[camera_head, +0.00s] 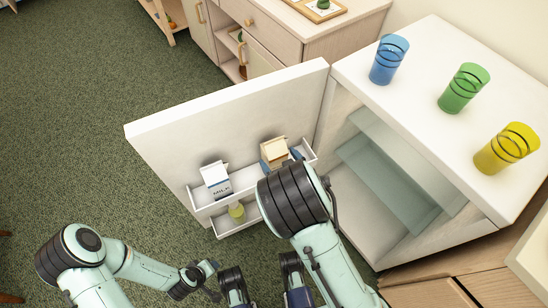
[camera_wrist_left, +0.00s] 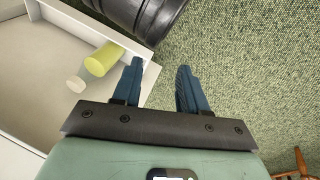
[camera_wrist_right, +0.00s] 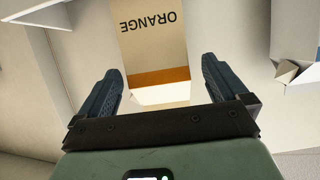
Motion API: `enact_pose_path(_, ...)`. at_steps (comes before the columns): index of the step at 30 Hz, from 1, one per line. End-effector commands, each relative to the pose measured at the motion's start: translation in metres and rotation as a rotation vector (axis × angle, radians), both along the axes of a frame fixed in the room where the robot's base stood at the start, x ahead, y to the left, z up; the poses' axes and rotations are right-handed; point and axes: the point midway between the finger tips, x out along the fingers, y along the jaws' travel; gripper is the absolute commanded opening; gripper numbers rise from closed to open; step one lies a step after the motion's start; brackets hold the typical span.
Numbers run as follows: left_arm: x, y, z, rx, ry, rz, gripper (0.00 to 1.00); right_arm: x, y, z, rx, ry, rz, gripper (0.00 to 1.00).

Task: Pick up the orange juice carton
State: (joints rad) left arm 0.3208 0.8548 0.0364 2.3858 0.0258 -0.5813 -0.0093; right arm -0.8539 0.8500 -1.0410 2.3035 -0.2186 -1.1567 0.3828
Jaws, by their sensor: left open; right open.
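The orange juice carton (camera_head: 273,149), tan with an orange band, stands in the upper door shelf of the open fridge. In the right wrist view the carton (camera_wrist_right: 155,40) shows its word ORANGE upside down. My right gripper (camera_wrist_right: 160,85) is open, its fingers on either side of the carton's lower picture edge. I cannot tell whether they touch it. In the head view my right arm's dark joint hides most of that gripper. My left gripper (camera_wrist_left: 160,75) is open and empty over the carpet, beside the lower door shelf.
A white and blue carton (camera_head: 216,180) stands left of the juice in the upper shelf. A yellow-green bottle (camera_head: 236,211) lies in the lower shelf. Blue (camera_head: 389,59), green (camera_head: 463,88) and yellow (camera_head: 506,148) cups stand on the fridge top (camera_head: 420,95). Carpet is free at left.

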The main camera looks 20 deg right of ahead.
Motion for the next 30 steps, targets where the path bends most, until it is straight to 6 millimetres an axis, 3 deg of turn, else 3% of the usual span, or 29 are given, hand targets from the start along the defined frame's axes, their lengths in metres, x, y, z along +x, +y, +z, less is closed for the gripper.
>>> enact_pose_path(6, 0.018, 0.011, -0.016, 0.024, -0.043, 0.021, 0.43, 0.028, 0.003, -0.018, -0.005, -0.001, 0.003, 1.00)
enact_pose_path(11, 0.002, 0.011, -0.026, 0.020, 0.005, 0.020, 0.43, 0.043, 0.005, -0.022, -0.003, -0.001, 0.001, 1.00)
enact_pose_path(18, 0.001, 0.012, -0.026, 0.020, 0.011, 0.020, 0.43, 0.045, 0.005, -0.021, -0.001, -0.001, 0.000, 1.00)
enact_pose_path(19, 0.001, 0.012, -0.026, 0.020, 0.011, 0.020, 0.43, 0.045, 0.005, -0.021, -0.001, -0.001, 0.000, 0.97)
enact_pose_path(24, 0.001, 0.011, -0.026, 0.020, 0.011, 0.020, 0.43, 0.044, 0.005, -0.021, -0.001, 0.000, 0.000, 0.41)
enact_pose_path(26, 0.001, 0.011, -0.026, 0.020, 0.011, 0.020, 0.43, 0.044, 0.005, -0.021, -0.001, 0.000, 0.000, 0.25)
enact_pose_path(30, 0.001, 0.011, -0.026, 0.020, 0.010, 0.020, 0.43, 0.045, 0.005, -0.020, 0.001, -0.004, 0.000, 0.25)
